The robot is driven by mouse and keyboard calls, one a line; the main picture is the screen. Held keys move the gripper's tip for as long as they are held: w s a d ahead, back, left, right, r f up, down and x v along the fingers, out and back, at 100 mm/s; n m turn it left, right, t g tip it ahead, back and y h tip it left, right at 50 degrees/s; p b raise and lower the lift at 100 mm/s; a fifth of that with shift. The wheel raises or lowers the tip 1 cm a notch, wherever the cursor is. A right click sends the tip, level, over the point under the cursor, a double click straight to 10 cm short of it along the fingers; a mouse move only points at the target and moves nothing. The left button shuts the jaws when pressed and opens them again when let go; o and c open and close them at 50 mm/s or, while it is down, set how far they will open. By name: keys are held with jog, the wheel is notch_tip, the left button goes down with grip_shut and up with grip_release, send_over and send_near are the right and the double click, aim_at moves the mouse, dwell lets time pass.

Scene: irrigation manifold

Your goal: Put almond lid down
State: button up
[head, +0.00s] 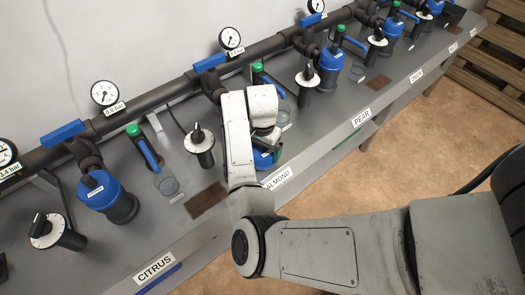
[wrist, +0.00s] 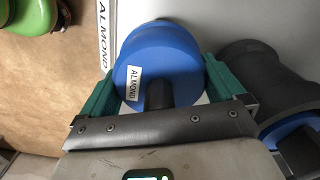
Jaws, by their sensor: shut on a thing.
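The almond lid (wrist: 160,62) is a blue round part with a white ALMOND label and a dark stem, in the wrist view. My gripper (wrist: 162,92) is shut on it, with a teal finger on either side. In the head view a blue part of the lid (head: 263,160) shows below my wrist, close to the bench's front edge by the ALMOND sign (head: 277,180). My arm hides most of the gripper and lid there. I cannot tell whether the lid touches the bench.
The grey bench (head: 225,222) carries a dark pipe with gauges, blue filter housings (head: 108,197), green-tipped blue levers (head: 145,150) and dial knobs (head: 198,142). In the wrist view a dark cylinder (wrist: 262,85) stands close to the right of the gripper. The brown floor (head: 400,135) lies beyond the edge.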

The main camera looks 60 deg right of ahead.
jog(key=shift+f, duration=0.75)
jog(key=shift+f, duration=0.15)
jog(key=o, duration=0.6)
jog(key=shift+o, duration=0.2)
